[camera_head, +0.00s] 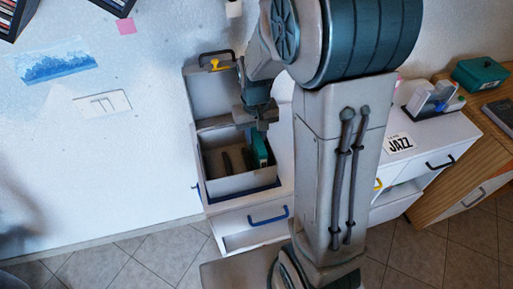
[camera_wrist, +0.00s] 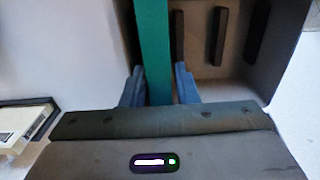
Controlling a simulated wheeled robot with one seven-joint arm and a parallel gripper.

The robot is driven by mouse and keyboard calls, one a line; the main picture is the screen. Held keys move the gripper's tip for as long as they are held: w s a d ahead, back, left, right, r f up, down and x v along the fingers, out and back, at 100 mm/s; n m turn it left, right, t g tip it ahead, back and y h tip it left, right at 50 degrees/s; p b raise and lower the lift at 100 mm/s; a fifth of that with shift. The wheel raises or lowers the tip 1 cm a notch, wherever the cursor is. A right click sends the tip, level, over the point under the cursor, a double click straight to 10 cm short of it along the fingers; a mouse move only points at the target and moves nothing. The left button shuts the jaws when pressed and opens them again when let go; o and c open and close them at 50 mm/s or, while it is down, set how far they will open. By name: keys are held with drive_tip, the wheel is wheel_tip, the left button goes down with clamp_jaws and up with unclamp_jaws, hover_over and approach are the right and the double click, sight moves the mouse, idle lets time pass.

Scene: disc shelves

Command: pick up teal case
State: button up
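A narrow teal case (camera_head: 259,148) stands on edge at the right side inside the open grey box (camera_head: 241,184). It also shows in the wrist view as a teal strip (camera_wrist: 153,45) running down between my fingers. My gripper (camera_head: 262,126) points down over the box, right above the case. In the wrist view my gripper's two blue-grey fingers (camera_wrist: 159,88) lie close along both sides of the case and look shut on it. The case's lower part is hidden inside the box. Another teal box (camera_head: 478,72) lies on the wooden cabinet at the right.
Dark dividers (camera_wrist: 219,35) stand in the box to the right of the case. The box sits on a white drawer unit with a blue handle (camera_head: 268,215). A white cabinet with a JAZZ sign (camera_head: 399,143) stands right of my arm. The tiled floor at the front left is clear.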

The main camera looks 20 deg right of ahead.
drive_tip(key=shift+f, duration=2.2)
clamp_jaws()
drive_tip(key=shift+r, duration=0.15)
